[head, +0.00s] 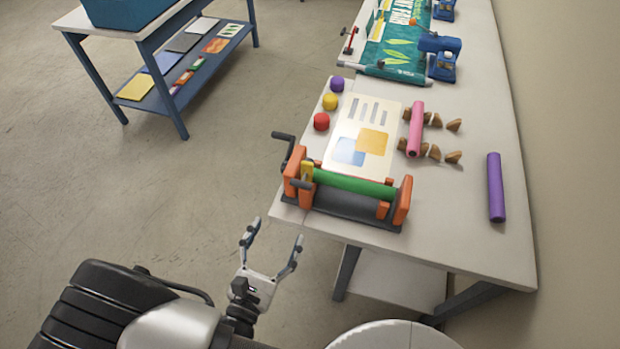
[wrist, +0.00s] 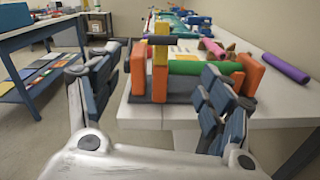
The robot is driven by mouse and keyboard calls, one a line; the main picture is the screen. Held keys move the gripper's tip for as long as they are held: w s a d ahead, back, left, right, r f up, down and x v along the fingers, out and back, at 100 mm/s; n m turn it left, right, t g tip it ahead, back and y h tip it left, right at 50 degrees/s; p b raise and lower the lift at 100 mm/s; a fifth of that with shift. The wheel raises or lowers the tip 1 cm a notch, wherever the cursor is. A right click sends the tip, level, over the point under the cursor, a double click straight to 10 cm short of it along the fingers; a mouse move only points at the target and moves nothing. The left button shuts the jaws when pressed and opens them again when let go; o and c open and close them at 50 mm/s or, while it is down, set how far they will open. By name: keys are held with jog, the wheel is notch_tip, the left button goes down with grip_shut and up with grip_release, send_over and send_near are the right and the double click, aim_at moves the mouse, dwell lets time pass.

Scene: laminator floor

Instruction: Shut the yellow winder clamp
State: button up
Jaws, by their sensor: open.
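The winder (head: 352,210) stands at the near end of the white table, with orange end supports, a dark base and a green roller (head: 355,184). The yellow clamp (head: 307,171) is a small upright piece at the roller's left end, beside the left orange support. In the wrist view the yellow clamp (wrist: 160,72) stands upright straight ahead, with a dark bar crossing its upper part. My gripper (head: 275,236) is open and empty, off the table's near left edge, apart from the winder. I cannot tell the clamp's exact latch position.
A dark crank (head: 285,145) sticks out at the winder's left. Behind lie a printed sheet (head: 362,135), a pink roll (head: 415,130) and wooden pieces. A purple roll (head: 496,187) lies to the right. A blue-framed table (head: 150,60) stands far left; the floor between is clear.

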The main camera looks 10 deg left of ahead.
aim_at(303, 177)
jog(key=w, duration=0.5)
jog(key=w+d+b, duration=0.1)
jog(key=w, duration=0.5)
jog(key=w+d, duration=0.1)
jog(key=w, duration=0.5)
jog(key=shift+w+b, duration=0.15)
jog(key=shift+b, duration=0.15)
jog(key=shift+c, duration=0.2)
jog(key=shift+a+r, duration=0.1)
jog(key=shift+a, duration=0.05)
jog(key=c, duration=1.6)
jog(key=shift+o, duration=0.2)
